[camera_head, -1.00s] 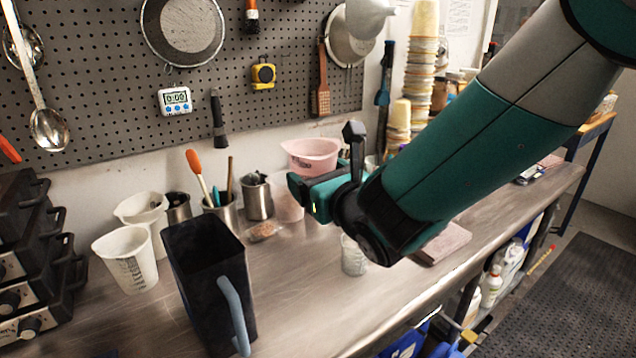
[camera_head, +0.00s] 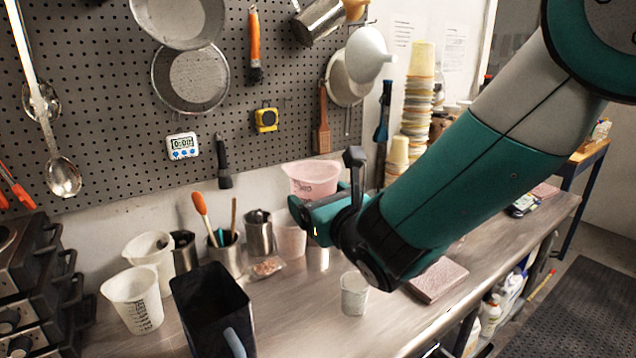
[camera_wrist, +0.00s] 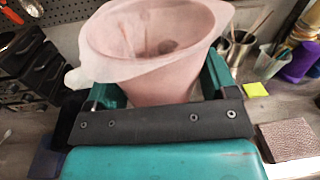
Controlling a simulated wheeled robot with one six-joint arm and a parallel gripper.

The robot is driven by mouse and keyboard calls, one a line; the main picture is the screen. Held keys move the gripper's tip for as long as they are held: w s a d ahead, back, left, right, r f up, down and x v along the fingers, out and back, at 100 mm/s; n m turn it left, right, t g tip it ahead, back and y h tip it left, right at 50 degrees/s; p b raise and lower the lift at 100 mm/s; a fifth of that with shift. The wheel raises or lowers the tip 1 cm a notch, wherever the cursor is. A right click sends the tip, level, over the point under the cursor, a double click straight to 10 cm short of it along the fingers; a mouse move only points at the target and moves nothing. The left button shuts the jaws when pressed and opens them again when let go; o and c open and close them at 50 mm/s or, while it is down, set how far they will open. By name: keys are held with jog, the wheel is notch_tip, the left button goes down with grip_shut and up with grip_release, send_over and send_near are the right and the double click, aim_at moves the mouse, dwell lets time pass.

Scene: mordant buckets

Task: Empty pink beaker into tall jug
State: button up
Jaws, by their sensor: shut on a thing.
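The pink beaker (camera_head: 312,176) is a translucent pink cup with a spout, held roughly upright above the back of the bench. My gripper (camera_head: 320,210) is shut on it, with a finger at either side of its body in the wrist view (camera_wrist: 160,88). The beaker's wide mouth fills the top of the wrist view (camera_wrist: 130,75); a darker patch shows inside, but I cannot tell the contents. The tall jug (camera_head: 212,310) is black and square-mouthed with a grey-blue handle. It stands upright on the bench, left of and nearer than my gripper; its base is cut off.
White measuring cups (camera_head: 136,300) stand left of the jug, near black drawers (camera_head: 40,280). Metal utensil pots (camera_head: 226,255) line the wall. A small cup (camera_head: 354,294) and a brownish block (camera_head: 438,280) stand to the right. Pans hang above on the pegboard (camera_head: 290,70).

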jog(key=w+d+f+m+h+b, duration=0.1)
jog(key=d+f+b, duration=0.3)
jog(key=f, duration=0.3)
jog(key=w+d+f+b, duration=0.1)
jog(key=d+f+b, duration=0.25)
jog(key=f, duration=0.45)
jog(key=s+d+f+h, duration=0.1)
jog(key=s+d+f, duration=0.2)
jog(key=d, duration=0.6)
jog(key=s+d+f+m+t+h, duration=0.1)
jog(key=s+d+f, duration=0.2)
jog(key=d+f, duration=0.4)
jog(key=d, duration=0.2)
jog(key=shift+d+f+h+b, duration=0.25)
jog(key=shift+d+h+b, duration=0.05)
jog(key=shift+d+b, duration=0.05)
jog(key=shift+s, duration=0.1)
